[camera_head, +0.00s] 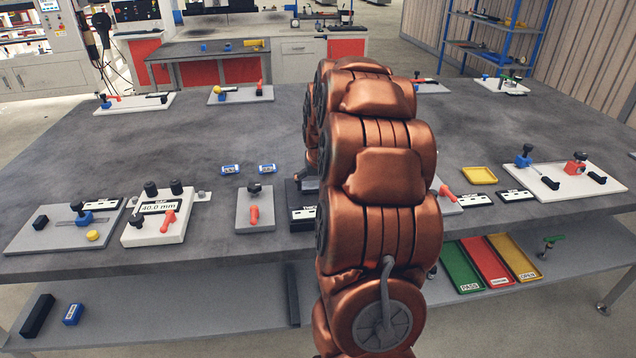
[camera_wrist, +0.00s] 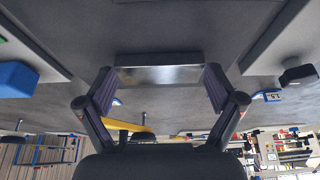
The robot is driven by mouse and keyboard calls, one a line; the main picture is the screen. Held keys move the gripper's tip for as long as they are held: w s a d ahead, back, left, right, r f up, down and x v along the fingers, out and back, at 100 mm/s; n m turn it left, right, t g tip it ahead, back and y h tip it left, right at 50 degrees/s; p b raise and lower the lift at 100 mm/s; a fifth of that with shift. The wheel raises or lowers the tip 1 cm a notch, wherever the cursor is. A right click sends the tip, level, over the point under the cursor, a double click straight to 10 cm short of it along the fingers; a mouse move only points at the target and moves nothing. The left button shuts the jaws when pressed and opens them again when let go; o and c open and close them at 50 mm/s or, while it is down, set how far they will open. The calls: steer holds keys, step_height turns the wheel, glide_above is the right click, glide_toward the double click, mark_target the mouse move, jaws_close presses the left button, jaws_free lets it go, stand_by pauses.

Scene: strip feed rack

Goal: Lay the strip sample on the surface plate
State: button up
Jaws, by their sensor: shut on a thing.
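My gripper (camera_wrist: 160,88) is in the wrist view, shut on a shiny grey metal strip, the strip sample (camera_wrist: 160,75), which spans between its two fingertips. The strip is over grey table surface; I cannot tell whether it touches anything beneath. In the head view my copper arm hides the gripper and the strip. I cannot clearly identify the surface plate. A dark slab (camera_head: 295,191) shows partly to the left of my arm, with a labelled block (camera_head: 303,218) in front of it, and the arm hides the rest.
The grey table (camera_head: 150,140) carries a gap gauge reading 40.0 mm (camera_head: 158,207), a grey clamp plate (camera_head: 255,215), two blue blocks (camera_head: 230,169) and a yellow tray (camera_head: 479,175). A white fixture board (camera_head: 545,185) stands at right. Green, red and yellow trays (camera_head: 486,262) lie below. The table's left middle is clear.

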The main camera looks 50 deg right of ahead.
steer(key=o, duration=1.2)
steer(key=shift+f, duration=0.1)
steer(key=shift+o, duration=0.2)
steer(key=b+v, duration=0.2)
steer(key=v, duration=1)
steer(key=s+a+f+n+g+y, duration=0.15)
steer(key=s+a, duration=0.25)
steer(key=a, duration=0.8)
steer(key=s+a+f+n+g+y, duration=0.1)
steer(key=s+a+f+n, duration=0.3)
steer(key=a, duration=0.8)
steer(key=s+a+f+n+g, duration=0.1)
steer(key=s+a+f, duration=0.1)
steer(key=s+a, duration=0.3)
steer(key=s+a+f+n+g, duration=0.1)
steer(key=s+a, duration=0.4)
steer(key=s, duration=0.8)
steer(key=shift+s+a+f+g, duration=0.25)
steer(key=shift+f+g, duration=0.2)
steer(key=shift+f, duration=0.45)
